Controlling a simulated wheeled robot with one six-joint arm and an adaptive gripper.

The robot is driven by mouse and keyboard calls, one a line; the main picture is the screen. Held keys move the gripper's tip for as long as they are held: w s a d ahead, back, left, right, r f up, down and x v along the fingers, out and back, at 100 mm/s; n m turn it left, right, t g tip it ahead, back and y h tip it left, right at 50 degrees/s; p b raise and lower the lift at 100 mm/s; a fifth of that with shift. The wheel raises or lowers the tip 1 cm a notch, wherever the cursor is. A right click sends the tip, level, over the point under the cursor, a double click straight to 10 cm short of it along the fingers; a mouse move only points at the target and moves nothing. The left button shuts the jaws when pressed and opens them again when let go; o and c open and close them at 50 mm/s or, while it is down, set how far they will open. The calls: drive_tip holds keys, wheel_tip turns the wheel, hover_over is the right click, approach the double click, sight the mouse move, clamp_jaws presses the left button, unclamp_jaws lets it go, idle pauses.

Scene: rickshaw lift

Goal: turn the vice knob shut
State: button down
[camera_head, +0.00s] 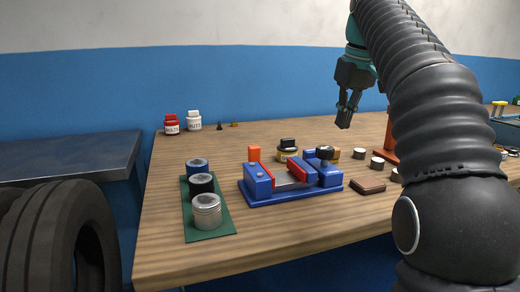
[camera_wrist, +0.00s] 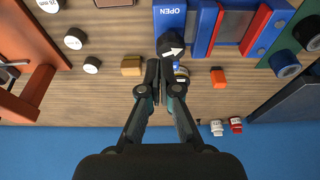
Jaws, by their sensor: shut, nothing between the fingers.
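The blue vice (camera_head: 291,190) stands on the wooden bench, its two red jaws (camera_head: 265,173) apart with a gap between them. Its black knob (camera_head: 324,153) sits on top of the right block. In the wrist view the knob (camera_wrist: 170,46) bears a white arrow, and the word OPEN (camera_wrist: 172,12) is printed on the blue block beside it. My gripper (camera_head: 345,118) is shut and empty, pointing down above the bench, behind and right of the knob and apart from it. In the wrist view my gripper's fingers (camera_wrist: 159,75) are together, just below the knob in the picture.
A jar with a black lid (camera_head: 287,150) and an orange block (camera_head: 254,153) stand behind the vice. A green mat (camera_head: 222,221) with several cylinders lies left. A brown block (camera_head: 368,187) and several small discs lie right, near an orange post (camera_head: 390,140).

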sight(324, 157)
drive_tip(key=b+x, duration=0.2)
drive_tip(key=x, duration=0.1)
drive_tip(key=s+b+x, duration=0.1)
drive_tip(key=b+x, duration=0.1)
drive_tip(key=x, duration=0.1)
drive_tip(key=shift+s+d+f, duration=0.2)
drive_tip(key=shift+d+f, duration=0.05)
drive_tip(key=shift+f, duration=0.25)
drive_tip(key=shift+a+r+p, duration=0.1)
drive_tip(key=shift+a+p, duration=0.15)
drive_tip(key=shift+p, duration=0.1)
idle(0.4)
drive_tip(key=shift+s+a+p, duration=0.25)
drive_tip(key=shift+a+p, duration=0.15)
drive_tip(key=shift+s+a, duration=0.1)
drive_tip(key=shift+a, duration=0.05)
drive_tip(key=shift+a+p, duration=0.75)
drive_tip(key=shift+p, duration=0.3)
drive_tip(key=shift+s, duration=0.2)
